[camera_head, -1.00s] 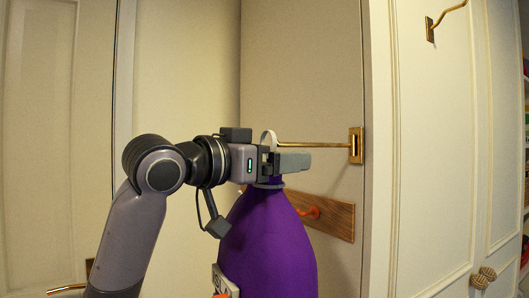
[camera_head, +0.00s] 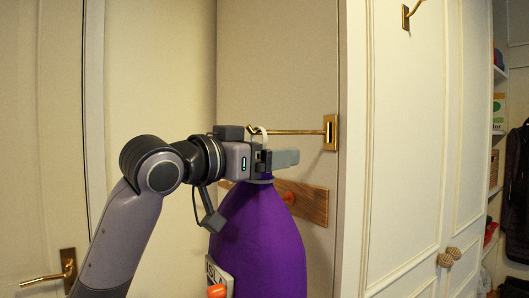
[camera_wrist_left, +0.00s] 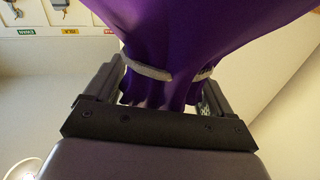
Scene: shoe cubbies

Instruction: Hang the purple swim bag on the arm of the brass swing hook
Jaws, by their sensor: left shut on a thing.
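The purple swim bag (camera_head: 262,240) hangs upright below my left gripper (camera_head: 275,160), which is shut on its gathered neck. In the left wrist view the purple cloth (camera_wrist_left: 190,30) with a grey band sits between the two fingers. The bag's pale loop (camera_head: 263,133) stands up above the gripper. The brass swing hook (camera_head: 330,132) is on the wall panel, its arm reaching left. The loop overlaps the arm in the picture near its free, upturned tip; I cannot tell whether it is around the arm or in front. My right gripper is not in view.
A wooden rail (camera_head: 312,203) with an orange-red peg is behind the bag. Another brass hook (camera_head: 408,15) is on the cream cupboard door at upper right. A brass door handle (camera_head: 66,270) is at lower left.

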